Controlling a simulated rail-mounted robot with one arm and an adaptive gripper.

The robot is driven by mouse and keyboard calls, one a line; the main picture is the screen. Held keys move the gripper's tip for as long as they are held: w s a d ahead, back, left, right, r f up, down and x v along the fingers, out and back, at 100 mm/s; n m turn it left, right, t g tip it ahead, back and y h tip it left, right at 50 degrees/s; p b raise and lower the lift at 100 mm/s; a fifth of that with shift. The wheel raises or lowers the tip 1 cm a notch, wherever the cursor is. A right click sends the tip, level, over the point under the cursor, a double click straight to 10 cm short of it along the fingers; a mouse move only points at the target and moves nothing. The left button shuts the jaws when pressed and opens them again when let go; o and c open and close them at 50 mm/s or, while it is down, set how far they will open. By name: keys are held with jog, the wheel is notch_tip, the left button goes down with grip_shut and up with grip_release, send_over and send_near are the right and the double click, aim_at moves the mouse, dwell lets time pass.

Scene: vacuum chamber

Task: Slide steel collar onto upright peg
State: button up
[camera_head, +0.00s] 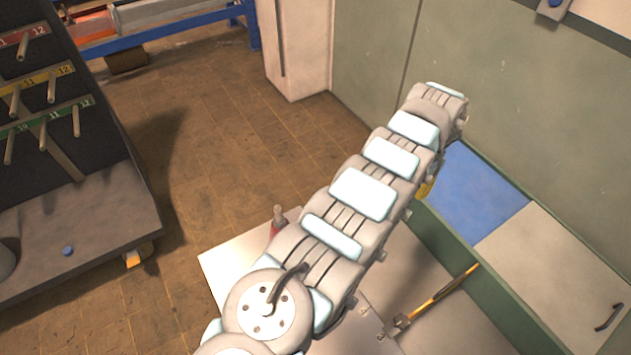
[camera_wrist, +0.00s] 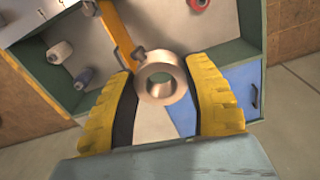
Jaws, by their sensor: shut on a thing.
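In the wrist view my gripper (camera_wrist: 166,72) has its two yellow fingers on either side of the steel collar (camera_wrist: 165,61), a thick, dull metal ring. The fingers hold it between their tips, with its hole facing roughly toward the camera. In the head view my arm hides the collar and most of my gripper; only a bit of yellow (camera_head: 427,187) shows beside the far end of the arm. I cannot make out the upright peg for certain in either view.
A green-edged bench with a blue panel (camera_head: 477,192) lies right of my arm. A yellow-handled tool (camera_head: 440,297) rests near it. A red object with a grey top (camera_head: 278,222) stands beside my arm. A dark rack (camera_head: 90,150) with numbered pegs is at left; floor between is clear.

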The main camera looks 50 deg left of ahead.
jog(key=s+a+f+m+p, duration=0.1)
jog(key=s+a+f+p, duration=0.1)
jog(key=s+a, duration=0.5)
jog(key=s+a+f+m+p, duration=0.1)
jog(key=s+a+f, duration=0.3)
jog(key=a, duration=0.6)
jog(key=m+p, duration=0.1)
jog(key=p, duration=0.2)
send_over(276, 208)
notch_tip(276, 208, down, 4)
jog(key=shift+w+f, duration=0.1)
jog(key=shift+f+b, duration=2.1)
jog(key=shift+f, duration=0.75)
jog(key=shift+p, duration=0.3)
jog(key=shift+f, duration=0.2)
jog(key=shift+f+b, duration=2.3)
jog(key=shift+f, duration=0.05)
jog(key=shift+f, duration=0.15)
